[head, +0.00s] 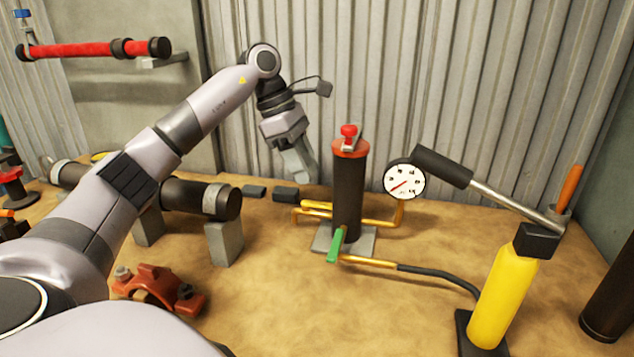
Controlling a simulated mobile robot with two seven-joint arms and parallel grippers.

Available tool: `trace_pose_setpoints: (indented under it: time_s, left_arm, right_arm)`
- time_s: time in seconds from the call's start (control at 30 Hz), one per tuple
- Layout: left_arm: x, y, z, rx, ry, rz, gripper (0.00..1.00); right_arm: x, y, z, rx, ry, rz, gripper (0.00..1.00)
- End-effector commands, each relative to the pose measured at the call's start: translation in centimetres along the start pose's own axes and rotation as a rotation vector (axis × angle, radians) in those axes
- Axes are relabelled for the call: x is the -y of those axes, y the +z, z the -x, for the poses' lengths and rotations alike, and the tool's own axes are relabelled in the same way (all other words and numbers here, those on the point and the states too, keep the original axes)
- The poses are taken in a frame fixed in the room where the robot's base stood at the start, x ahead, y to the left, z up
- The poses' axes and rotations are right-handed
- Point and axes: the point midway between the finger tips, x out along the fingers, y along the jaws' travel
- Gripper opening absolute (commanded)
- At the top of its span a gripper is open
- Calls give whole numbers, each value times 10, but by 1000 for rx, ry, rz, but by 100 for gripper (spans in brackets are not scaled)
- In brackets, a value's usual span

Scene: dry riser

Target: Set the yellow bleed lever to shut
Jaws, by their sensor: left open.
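No plainly yellow lever shows in the head view. An orange lever (570,186) stands up, tilted slightly right, on the head of the yellow hand pump (502,295). A green lever (336,246) sits low on the dark riser pipe (348,195), near the brass line. A red lever (348,132) is on the riser's red cap. My left gripper (303,172) points down to the left of the riser, apart from it, open and empty. It is far left of the orange lever. My right gripper is not in view.
A pressure gauge (404,182) stands right of the riser. The pump's long handle (480,185) slants above the bench. A black hose (440,275) joins pump and brass line. A red clamp (160,287) and dark pipe (195,197) lie left.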

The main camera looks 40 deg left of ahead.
Motion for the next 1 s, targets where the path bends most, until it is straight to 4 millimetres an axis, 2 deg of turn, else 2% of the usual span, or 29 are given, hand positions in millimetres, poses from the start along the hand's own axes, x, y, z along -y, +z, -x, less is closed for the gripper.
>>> trace_pose_setpoints:
  time_s: [0.23,0.5,0.7,1.0]
  left_arm:
    - [0,-2,-5,-7,0,1,43]
    - [0,-2,-45,-6,-2,1,43]
    - [0,-2,-66,-6,0,2,43]
    - [0,-2,-70,-4,2,1,43]
  right_arm:
    - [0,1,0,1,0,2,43]
    - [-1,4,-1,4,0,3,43]
    - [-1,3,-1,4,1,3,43]
    - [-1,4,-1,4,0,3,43]
